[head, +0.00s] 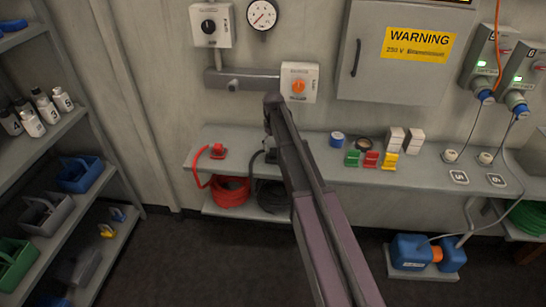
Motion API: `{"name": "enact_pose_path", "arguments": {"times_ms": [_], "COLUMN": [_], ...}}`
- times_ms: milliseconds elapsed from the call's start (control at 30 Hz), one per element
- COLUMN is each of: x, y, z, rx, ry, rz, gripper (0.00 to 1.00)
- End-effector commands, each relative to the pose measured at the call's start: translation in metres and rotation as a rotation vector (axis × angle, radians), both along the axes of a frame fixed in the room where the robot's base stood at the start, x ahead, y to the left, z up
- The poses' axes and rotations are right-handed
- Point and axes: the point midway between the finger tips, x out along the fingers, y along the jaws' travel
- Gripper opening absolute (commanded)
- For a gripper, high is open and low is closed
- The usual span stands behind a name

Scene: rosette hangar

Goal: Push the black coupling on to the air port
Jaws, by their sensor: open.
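The black hose (254,161) rises over the bench's front edge in the head view and runs behind my arm. The black coupling is not clearly visible; my arm and gripper cover the place where this hose ends. A grey pipe (248,77) runs along the wall to a box with an orange knob. A short stub on the pipe (232,86) looks like the air port, with nothing on it. My gripper (268,143) is open just above the bench, below and right of the stub, and partly hidden by my arm. I cannot tell whether it touches the coupling.
A red coupling (218,152) with a red hose stands left on the bench (320,173). Coloured blocks (371,159) and a blue roll (337,140) are to the right. A gauge (262,15) and a cabinet (392,60) hang above. Shelves (62,125) stand far left.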

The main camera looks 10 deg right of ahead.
Motion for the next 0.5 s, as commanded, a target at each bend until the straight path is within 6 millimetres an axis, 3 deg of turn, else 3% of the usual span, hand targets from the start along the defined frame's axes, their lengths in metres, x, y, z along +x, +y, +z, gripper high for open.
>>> {"name": "enact_pose_path", "arguments": {"times_ms": [200, 500], "x": [0.0, 0.0], "y": [0.0, 0.0], "z": [-0.021, -0.034], "rx": [0.0, 0.0], "ry": [0.0, 0.0], "rz": [0.0, 0.0], "gripper": [0.98, 0.98]}}
